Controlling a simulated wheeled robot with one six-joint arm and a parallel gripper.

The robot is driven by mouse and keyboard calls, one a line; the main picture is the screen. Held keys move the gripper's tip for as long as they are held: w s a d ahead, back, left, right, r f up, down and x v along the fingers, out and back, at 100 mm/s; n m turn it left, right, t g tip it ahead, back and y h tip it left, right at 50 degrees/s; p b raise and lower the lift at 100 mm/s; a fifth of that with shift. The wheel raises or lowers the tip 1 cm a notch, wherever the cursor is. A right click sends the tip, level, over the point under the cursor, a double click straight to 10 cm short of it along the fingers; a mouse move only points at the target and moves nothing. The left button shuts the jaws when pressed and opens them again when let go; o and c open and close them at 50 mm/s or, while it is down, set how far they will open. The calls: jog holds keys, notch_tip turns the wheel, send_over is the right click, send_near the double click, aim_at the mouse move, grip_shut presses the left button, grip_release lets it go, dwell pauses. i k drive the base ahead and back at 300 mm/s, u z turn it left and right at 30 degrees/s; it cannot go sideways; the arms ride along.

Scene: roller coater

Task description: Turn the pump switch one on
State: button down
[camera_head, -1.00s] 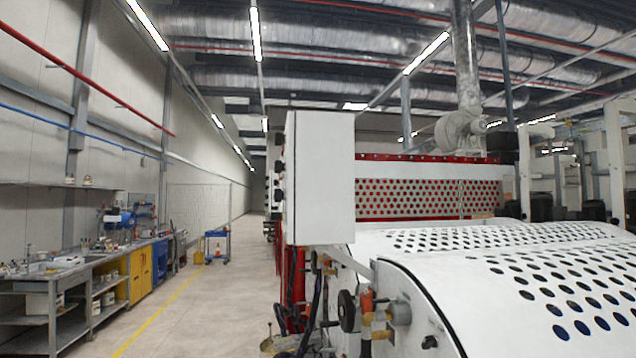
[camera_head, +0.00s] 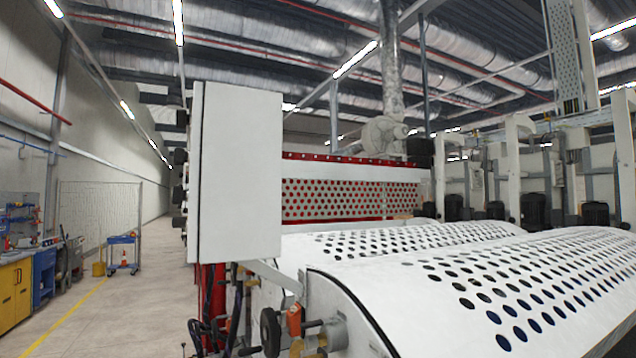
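The roller coater fills the right half of the head view, with white perforated covers (camera_head: 480,275) over its rollers. A white control cabinet (camera_head: 240,172) stands at its near left end. Dark knobs (camera_head: 180,190) stick out along the cabinet's left edge, seen only from the side. I cannot tell which of them is pump switch one, and the face that carries them is hidden. My gripper is not in view.
An aisle (camera_head: 120,300) with a yellow floor line runs along the left. A workbench with yellow doors (camera_head: 14,292) and a blue cart (camera_head: 123,252) stand there. A black handwheel (camera_head: 270,332) and hoses stick out below the cabinet.

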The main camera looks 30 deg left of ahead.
aim_at(179, 193)
jog(key=z, duration=0.35)
jog(key=k, duration=1.2)
jog(key=u, duration=1.65)
jog(key=i, duration=1)
jog(key=k, duration=0.5)
jog(key=u, duration=1.7)
jog(key=i, duration=2.8)
